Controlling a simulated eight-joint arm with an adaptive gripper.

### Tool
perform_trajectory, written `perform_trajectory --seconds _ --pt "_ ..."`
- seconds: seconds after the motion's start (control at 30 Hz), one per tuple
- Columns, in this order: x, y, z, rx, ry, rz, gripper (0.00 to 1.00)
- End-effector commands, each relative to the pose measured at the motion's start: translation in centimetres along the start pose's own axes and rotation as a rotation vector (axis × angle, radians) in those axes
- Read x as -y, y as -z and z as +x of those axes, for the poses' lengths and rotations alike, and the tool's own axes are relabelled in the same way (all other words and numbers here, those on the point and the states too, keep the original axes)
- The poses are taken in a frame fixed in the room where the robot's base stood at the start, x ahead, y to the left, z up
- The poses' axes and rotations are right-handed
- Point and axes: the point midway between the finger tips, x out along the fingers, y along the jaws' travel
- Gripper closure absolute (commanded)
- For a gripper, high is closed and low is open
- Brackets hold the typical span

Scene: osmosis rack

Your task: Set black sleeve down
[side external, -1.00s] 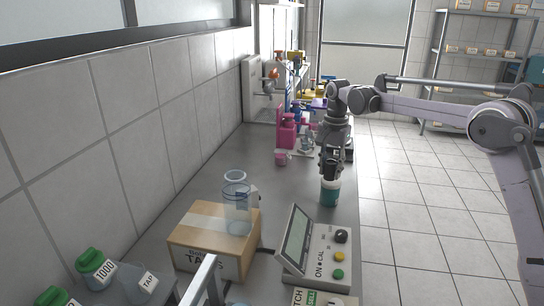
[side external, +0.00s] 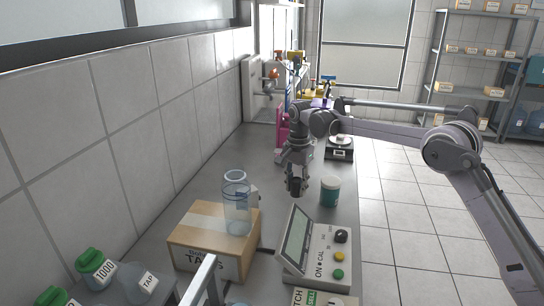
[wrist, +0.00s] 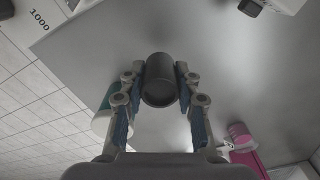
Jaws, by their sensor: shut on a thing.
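The black sleeve (side external: 294,187) is a short dark cylinder at the lower end of my gripper (side external: 297,176). In the wrist view the black sleeve (wrist: 160,82) sits between the two blue-padded fingers, and my gripper (wrist: 161,75) is shut on it. The sleeve hangs roughly upright over the grey bench (side external: 215,178), left of the teal-and-white jar (side external: 331,192) and apart from it. Whether its lower end touches the bench is not clear. The jar also shows partly behind a finger in the wrist view (wrist: 104,118).
A control box (side external: 318,250) with a screen and buttons stands in front. A cardboard box (side external: 208,252) with a clear cylinder (side external: 236,205) is at the left. Pink equipment (side external: 282,133) and a black scale (side external: 340,148) are behind. Bench between them is bare.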

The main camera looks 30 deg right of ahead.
Motion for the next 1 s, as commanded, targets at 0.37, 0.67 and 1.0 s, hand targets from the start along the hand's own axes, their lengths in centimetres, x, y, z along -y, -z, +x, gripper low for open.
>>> perform_trajectory --seconds 0.37,0.67,1.0 --pt "1.5 -1.3 2.2 0.000 0.000 0.001 0.90" --pt "1.5 -1.3 4.8 0.000 0.000 0.001 0.90" --pt "1.5 -1.3 5.3 0.000 0.000 0.001 0.90"
